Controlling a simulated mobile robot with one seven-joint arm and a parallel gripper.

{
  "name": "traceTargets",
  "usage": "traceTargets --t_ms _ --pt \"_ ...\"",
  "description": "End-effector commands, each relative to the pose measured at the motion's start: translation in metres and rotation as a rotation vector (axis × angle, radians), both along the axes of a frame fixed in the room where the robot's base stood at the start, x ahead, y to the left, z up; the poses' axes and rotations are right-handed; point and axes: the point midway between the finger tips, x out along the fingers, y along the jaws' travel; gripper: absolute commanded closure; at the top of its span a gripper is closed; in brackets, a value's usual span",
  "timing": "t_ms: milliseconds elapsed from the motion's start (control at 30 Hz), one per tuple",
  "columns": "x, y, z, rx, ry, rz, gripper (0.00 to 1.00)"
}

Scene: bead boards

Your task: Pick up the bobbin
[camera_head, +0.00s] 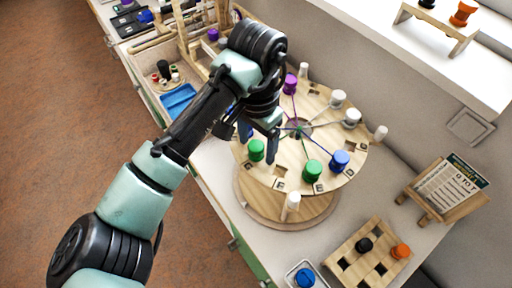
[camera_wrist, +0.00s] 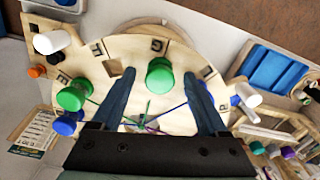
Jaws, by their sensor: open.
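Several coloured bobbins stand on a round wooden board (camera_head: 283,171), with coloured threads running to its hub. A green bobbin (camera_head: 256,150) stands near the board's left edge. In the wrist view this green bobbin (camera_wrist: 159,76) lies between my two fingertips as seen from above. My gripper (camera_head: 259,141) is open, its blue fingers pointing down, one on each side of it in the wrist view (camera_wrist: 160,73). Whether the fingers touch it, I cannot tell. A second green bobbin (camera_head: 312,170) and a blue bobbin (camera_head: 341,160) stand to the right.
White pegs (camera_head: 292,202) stand around the board. A small wooden tray (camera_head: 343,248) with black and orange bobbins is at lower right, beside a dish with a blue bobbin (camera_head: 305,277). A card stand (camera_head: 447,190) is at right. A blue tray (camera_head: 178,100) lies left of the board.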

Motion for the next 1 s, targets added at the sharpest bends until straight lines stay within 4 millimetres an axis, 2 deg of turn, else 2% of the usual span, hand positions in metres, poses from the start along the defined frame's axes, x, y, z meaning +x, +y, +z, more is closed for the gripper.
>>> traceTargets --t_ms 233,600,667,1000 --pt "-0.0001 0.0001 -0.0018 0.000 0.000 0.000 0.25" --pt "-0.0001 -0.0001 -0.0014 0.000 0.000 0.000 0.92" --pt "-0.0001 -0.0001 -0.0014 0.000 0.000 0.000 1.00" --pt "0.0004 -0.0003 0.0020 -0.001 -0.001 0.000 1.00"
